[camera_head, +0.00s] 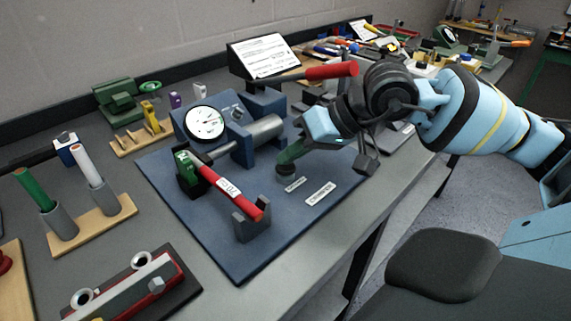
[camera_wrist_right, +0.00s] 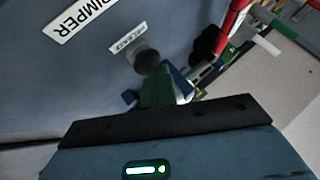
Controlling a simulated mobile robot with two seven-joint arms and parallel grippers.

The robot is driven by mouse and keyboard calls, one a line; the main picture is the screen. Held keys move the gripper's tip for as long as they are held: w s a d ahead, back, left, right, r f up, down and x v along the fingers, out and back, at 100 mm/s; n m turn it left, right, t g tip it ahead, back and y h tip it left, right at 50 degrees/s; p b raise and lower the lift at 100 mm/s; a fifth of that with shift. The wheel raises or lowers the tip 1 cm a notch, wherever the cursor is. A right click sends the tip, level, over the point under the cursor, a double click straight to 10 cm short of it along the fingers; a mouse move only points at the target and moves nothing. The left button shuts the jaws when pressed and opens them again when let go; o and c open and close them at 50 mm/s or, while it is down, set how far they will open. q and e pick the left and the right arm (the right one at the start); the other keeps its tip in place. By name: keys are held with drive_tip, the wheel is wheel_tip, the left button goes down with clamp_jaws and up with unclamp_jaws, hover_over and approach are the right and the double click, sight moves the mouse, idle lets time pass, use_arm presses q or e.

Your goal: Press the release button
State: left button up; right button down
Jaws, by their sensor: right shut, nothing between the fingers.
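The release button (camera_head: 287,171) is a dark round knob on the blue crimper board (camera_head: 240,262), beside a small "RELEASE" label (camera_head: 295,185). It also shows in the right wrist view (camera_wrist_right: 147,58). My right gripper (camera_head: 289,158) is shut and empty, with its green fingers pointing down at the button. In the wrist view the fingertips (camera_wrist_right: 154,73) overlap the button's near edge; I cannot tell whether they touch it. A "CRIMPER" label (camera_head: 320,193) lies nearby. My left gripper is not in view.
The crimper has a dial gauge (camera_head: 204,123), a grey cylinder (camera_head: 258,134) and a long red-gripped lever (camera_head: 331,72) beside my right wrist. A red tool labelled "70 C" (camera_head: 226,188) rests across the board to the left. The board's right part is clear.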

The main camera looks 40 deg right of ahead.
sight(292, 167)
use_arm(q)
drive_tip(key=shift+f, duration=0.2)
use_arm(e)
drive_tip(key=shift+f, duration=0.25)
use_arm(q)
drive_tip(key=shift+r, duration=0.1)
use_arm(e)
drive_tip(key=shift+r, duration=0.2)
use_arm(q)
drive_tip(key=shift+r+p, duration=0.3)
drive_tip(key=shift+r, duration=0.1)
use_arm(e)
drive_tip(key=shift+r, duration=0.7)
drive_tip(key=shift+r+p, duration=1.7)
drive_tip(key=shift+r, duration=0.85)
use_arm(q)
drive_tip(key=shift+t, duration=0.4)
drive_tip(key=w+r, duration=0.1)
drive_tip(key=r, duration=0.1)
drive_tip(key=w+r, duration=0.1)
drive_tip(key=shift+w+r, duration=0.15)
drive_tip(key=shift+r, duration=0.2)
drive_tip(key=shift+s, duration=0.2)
